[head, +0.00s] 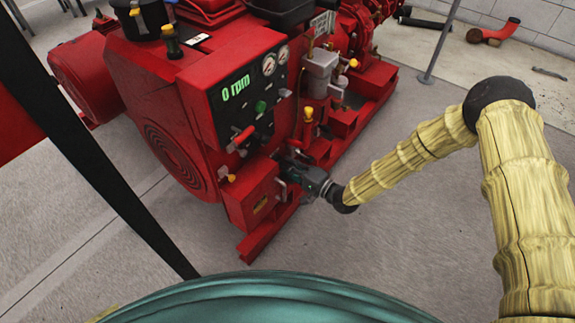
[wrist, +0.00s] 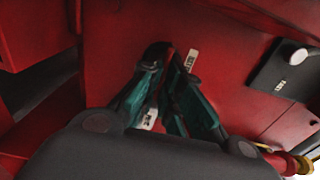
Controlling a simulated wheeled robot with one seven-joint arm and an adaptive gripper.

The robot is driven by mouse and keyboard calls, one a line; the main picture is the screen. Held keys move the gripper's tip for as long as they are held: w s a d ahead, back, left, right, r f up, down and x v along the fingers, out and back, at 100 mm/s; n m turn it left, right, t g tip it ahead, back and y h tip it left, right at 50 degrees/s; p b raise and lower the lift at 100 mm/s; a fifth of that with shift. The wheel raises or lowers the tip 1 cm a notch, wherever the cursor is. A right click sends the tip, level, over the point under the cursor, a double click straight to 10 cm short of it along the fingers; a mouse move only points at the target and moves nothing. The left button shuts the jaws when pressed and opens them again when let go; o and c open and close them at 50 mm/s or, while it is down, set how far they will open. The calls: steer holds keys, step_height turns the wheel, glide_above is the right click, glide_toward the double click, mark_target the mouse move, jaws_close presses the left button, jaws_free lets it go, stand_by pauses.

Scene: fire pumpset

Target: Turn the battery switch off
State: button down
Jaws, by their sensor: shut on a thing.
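The battery switch (wrist: 157,49) shows in the wrist view as a small dark piece on a red panel (wrist: 120,38), right at my fingertips. My gripper (wrist: 165,70) has its teal fingers closed in around the switch from both sides, and they hide most of it. One white label (wrist: 190,61) sits beside the right fingertip and another label (wrist: 150,119) shows by the left finger; their text is too small to read. In the head view my gripper (head: 296,172) is low at the side of the red pump set, and the switch is hidden there.
A dark plate (wrist: 287,69) is at right in the wrist view. The floor (head: 420,240) is clear at right.

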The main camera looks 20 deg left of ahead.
stand_by(0.4)
steer(key=c, duration=1.6)
jaws_free()
steer(key=v, duration=1.2)
